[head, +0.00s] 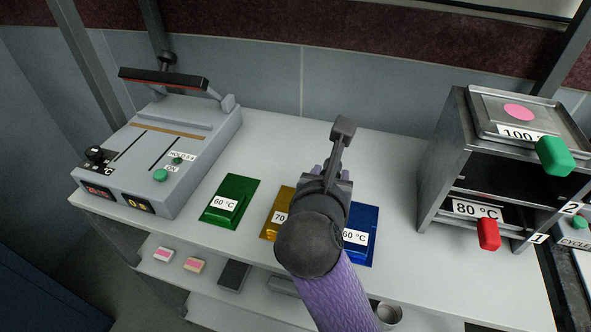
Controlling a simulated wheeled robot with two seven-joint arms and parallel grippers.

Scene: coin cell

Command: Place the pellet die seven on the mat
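My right arm comes in from the bottom, right of centre, and covers the middle of the bench. My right gripper (340,140) points away toward the back of the bench; its fingers are seen from behind, so its opening is unclear. Three coloured mats lie on the bench: a green mat (247,188) with a "60 °C" label, a yellow mat (286,191) labelled "70" and partly hidden, and a blue mat (368,215) labelled "60 °C", partly behind my arm. I cannot make out a pellet die marked seven. My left gripper is not in view.
A heat press (180,130) with its lid raised stands at left. A metal rack (447,150) with trays, a green handle (555,156) and a red handle (489,235) stands at right. Small pink-topped pieces (163,254) lie on the lower shelf. Bench space behind the mats is clear.

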